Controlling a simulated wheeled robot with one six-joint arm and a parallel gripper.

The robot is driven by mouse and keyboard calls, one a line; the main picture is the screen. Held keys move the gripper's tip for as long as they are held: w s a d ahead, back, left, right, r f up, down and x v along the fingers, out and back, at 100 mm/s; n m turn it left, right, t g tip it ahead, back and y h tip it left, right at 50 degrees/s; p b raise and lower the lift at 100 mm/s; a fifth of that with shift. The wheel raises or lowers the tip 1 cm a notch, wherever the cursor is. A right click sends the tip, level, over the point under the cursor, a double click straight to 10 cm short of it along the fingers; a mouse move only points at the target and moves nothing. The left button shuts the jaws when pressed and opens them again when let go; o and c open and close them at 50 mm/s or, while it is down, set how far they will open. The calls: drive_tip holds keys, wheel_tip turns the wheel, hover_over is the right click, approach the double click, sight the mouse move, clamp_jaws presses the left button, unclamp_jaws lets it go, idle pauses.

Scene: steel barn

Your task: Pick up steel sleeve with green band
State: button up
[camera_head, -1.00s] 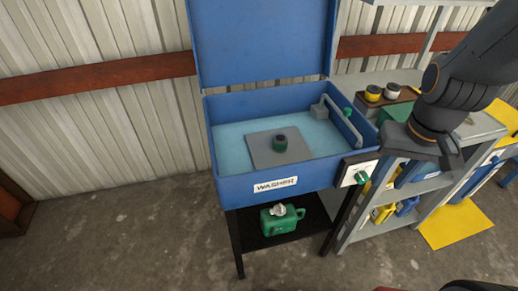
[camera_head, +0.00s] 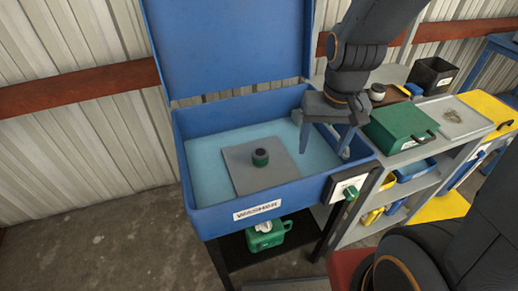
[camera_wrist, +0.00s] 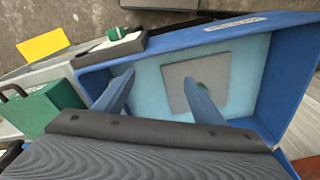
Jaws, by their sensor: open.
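The steel sleeve with green band (camera_head: 260,157) stands upright on a grey square plate (camera_head: 243,176) inside the blue washer basin (camera_head: 200,212). It is small and dark with a green band. In the wrist view the sleeve (camera_wrist: 203,86) is mostly hidden behind the right finger; a bit of green shows. My gripper (camera_head: 338,150) is open and empty, pointing down over the right part of the basin, to the right of the sleeve and apart from it. Its two fingers (camera_wrist: 160,92) spread over the basin in the wrist view.
The raised blue lid (camera_head: 230,45) stands behind the basin. A control box with a green knob (camera_head: 347,188) is on its front right. A green case (camera_head: 398,128) and a black bin (camera_head: 431,75) stand on the bench at right. A green can (camera_head: 266,236) sits below.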

drive_tip(key=w+a+f+m+b, duration=0.2)
drive_tip(key=w+a+f+m, duration=0.35)
drive_tip(key=w, duration=0.25)
drive_tip(key=m+g+b, duration=0.1)
drive_tip(key=m+b, duration=0.1)
drive_tip(key=m, duration=0.3)
hover_over(260, 152)
drive_tip(key=f, duration=0.4)
drive_tip(key=shift+d+f, duration=0.35)
drive_tip(key=shift+s+a+f+p, duration=0.15)
drive_tip(key=shift+f+p, duration=0.4)
drive_tip(key=shift+f, duration=1.4)
drive_tip(key=shift+w+a+f+p, duration=0.15)
drive_tip(key=shift+f+p, duration=0.35)
drive_tip(key=shift+f, duration=1.4)
drive_tip(key=shift+s, duration=0.1)
drive_tip(key=shift+c, duration=0.5)
drive_tip(key=c, duration=1.3)
drive_tip(key=shift+r, duration=0.1)
drive_tip(key=shift+c, duration=0.2)
